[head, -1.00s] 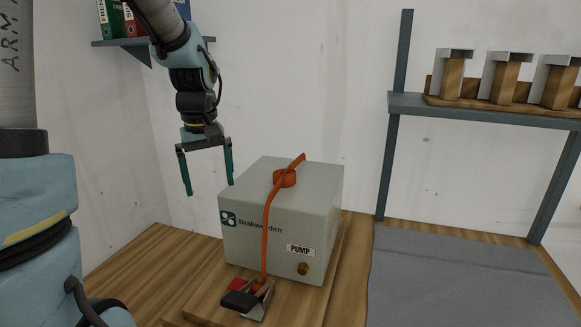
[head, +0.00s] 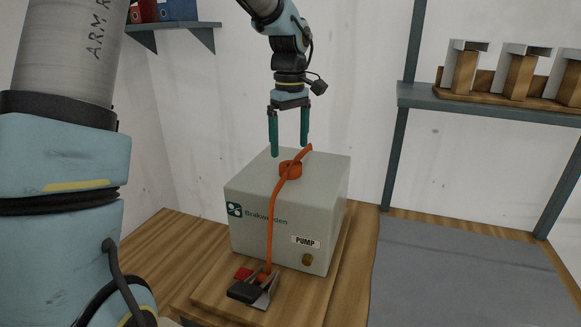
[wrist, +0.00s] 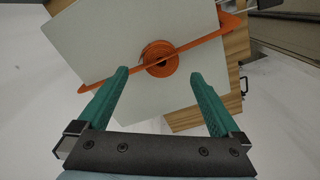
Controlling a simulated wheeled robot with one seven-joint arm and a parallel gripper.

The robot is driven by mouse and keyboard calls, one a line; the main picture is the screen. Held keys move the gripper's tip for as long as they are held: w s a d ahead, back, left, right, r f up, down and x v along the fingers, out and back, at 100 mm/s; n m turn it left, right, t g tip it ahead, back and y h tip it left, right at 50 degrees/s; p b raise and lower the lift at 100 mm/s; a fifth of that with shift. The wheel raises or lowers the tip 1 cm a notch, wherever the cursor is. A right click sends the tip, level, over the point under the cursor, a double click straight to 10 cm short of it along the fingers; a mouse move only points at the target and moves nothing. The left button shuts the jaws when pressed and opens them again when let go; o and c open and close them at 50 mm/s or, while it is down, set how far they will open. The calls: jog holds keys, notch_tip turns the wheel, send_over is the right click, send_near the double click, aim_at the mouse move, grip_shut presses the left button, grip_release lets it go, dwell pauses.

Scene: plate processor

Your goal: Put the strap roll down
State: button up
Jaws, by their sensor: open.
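The orange strap roll (head: 290,168) sits on top of the grey pump box (head: 246,237). A strap (head: 270,235) runs from it down the front of the box to a ratchet buckle with a black handle (head: 244,292). A short strap end sticks up to the right of the roll. My gripper (head: 289,153) is open and empty above the box, pointing down, with its fingers spread just above the roll. In the wrist view the roll (wrist: 160,58) lies beyond and between the two green fingertips (wrist: 161,71), apparently not touched by them.
The box stands on a wooden board (head: 212,291) on a wooden table. A grey mat (head: 460,275) with free room lies to the right. A shelf (head: 480,103) with several wood-and-metal holders is at the upper right. A wall shelf (head: 175,25) holds binders at the upper left.

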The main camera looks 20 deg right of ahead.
aim_at(290, 165)
jog(key=shift+s+f+p, duration=0.15)
jog(key=shift+f+p, duration=1.25)
jog(key=shift+f, duration=1.55)
jog(key=shift+r, duration=0.1)
grip_shut()
